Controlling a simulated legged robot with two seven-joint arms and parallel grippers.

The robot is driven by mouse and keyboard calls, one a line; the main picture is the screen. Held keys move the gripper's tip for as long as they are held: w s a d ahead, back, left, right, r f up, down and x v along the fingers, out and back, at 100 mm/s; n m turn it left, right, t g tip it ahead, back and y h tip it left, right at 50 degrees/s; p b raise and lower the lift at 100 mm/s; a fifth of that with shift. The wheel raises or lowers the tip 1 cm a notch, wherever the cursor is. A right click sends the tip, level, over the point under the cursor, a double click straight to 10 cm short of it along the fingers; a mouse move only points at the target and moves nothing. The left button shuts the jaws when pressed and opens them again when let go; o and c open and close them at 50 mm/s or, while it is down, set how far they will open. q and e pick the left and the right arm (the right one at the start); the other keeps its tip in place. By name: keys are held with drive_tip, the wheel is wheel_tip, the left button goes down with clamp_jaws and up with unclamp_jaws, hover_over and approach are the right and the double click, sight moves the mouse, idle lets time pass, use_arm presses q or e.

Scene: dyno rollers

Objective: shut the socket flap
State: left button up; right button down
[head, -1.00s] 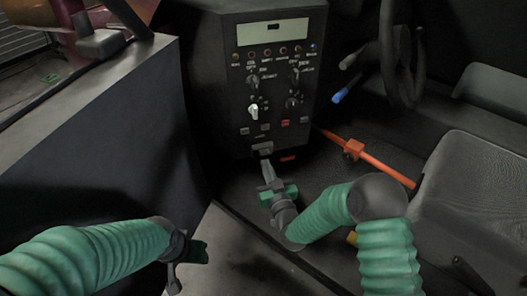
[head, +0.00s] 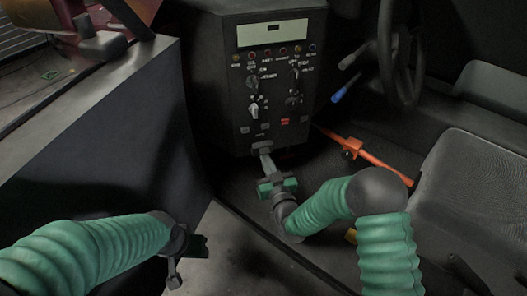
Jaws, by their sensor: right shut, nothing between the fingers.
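The socket flap (head: 262,141) is a small dark grey piece low on the front of the black control box (head: 236,85). In the head view my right gripper (head: 264,156) is just below it, with its fingers shut and pointing up at the flap's lower edge. The fingertips look to be at or touching that edge; contact is hard to tell. The fingers partly hide the area under the flap, and its exact angle is unclear. My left gripper (head: 174,272) hangs low at the left, far from the box; its fingers are too dark to read.
The box carries a display (head: 272,32), knobs and small buttons above the flap. An orange lever (head: 375,160) lies to the right, before a grey seat (head: 475,190). A steering wheel (head: 400,55) stands behind. A dark panel (head: 100,140) rises at the left.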

drive_tip(key=shift+x, duration=0.75)
drive_tip(key=shift+d+r, duration=0.1)
drive_tip(key=p+v, duration=0.1)
drive_tip(key=v, duration=0.6)
drive_tip(key=shift+s, duration=0.4)
drive_tip(key=shift+s+f, duration=0.1)
drive_tip(key=shift+f, duration=0.1)
